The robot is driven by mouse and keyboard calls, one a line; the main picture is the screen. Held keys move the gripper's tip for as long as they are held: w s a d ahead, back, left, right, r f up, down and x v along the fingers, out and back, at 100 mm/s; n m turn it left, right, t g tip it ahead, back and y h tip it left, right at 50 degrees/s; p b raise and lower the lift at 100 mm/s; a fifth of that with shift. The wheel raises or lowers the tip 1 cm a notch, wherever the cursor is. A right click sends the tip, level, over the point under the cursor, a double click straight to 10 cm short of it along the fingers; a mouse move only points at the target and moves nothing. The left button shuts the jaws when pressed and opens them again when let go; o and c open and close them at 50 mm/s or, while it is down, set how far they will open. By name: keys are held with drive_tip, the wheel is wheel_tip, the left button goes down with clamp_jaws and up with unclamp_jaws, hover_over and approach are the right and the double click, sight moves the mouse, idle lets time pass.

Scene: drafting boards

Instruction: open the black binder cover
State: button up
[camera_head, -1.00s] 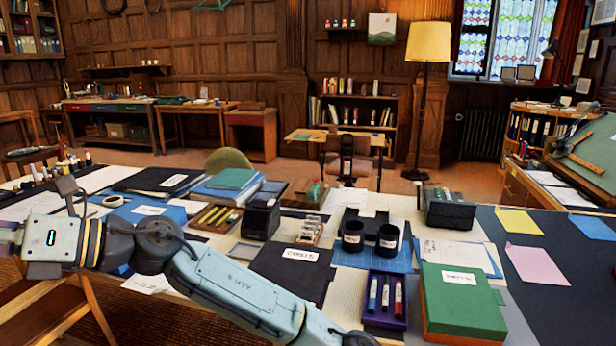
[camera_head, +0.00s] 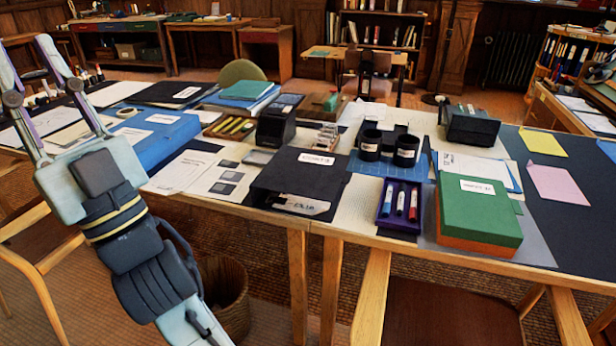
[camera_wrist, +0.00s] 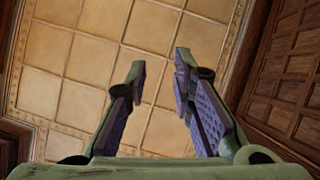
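The black binder (camera_head: 298,175) lies closed and flat near the front edge of the table, left of the purple marker tray. A white label is on its top cover, and another label shows at its front edge. My gripper (camera_head: 22,45) is at the far left, well apart from the binder, with its fingers pointing up. In the wrist view my gripper (camera_wrist: 158,64) is open and empty, with a gap between its purple pads. The binder is not in the wrist view, which shows tan square panels and dark wood panelling.
A purple tray of markers (camera_head: 400,205) and a green box (camera_head: 478,208) stand right of the binder. Black cups (camera_head: 404,151) and a dark box (camera_head: 276,126) are behind it. A blue binder (camera_head: 158,138) lies left. A chair (camera_head: 440,310) stands in front.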

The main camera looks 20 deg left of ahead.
drive_tip(key=w+a+f+m+t+h+b, duration=0.3)
drive_tip(key=w+f+m+t+h, duration=0.75)
drive_tip(key=w+m, duration=0.25)
drive_tip(key=m+h+b, duration=0.5)
drive_tip(key=m+h, duration=1.4)
drive_tip(key=m, duration=0.1)
approach(294, 185)
drive_tip(key=shift+g, duration=0.45)
drive_tip(key=w, duration=0.2)
drive_tip(key=w+p, duration=0.1)
drive_tip(key=w, duration=0.2)
drive_tip(key=w+p, duration=0.1)
drive_tip(key=w, duration=0.2)
drive_tip(key=shift+w+d+r, duration=0.15)
drive_tip(key=shift+w+r, duration=0.1)
drive_tip(key=shift+r, duration=0.15)
drive_tip(key=shift+w+f+y+p, duration=0.1)
drive_tip(key=shift+w+y+p, duration=0.25)
drive_tip(key=shift+w, duration=0.4)
clamp_jaws()
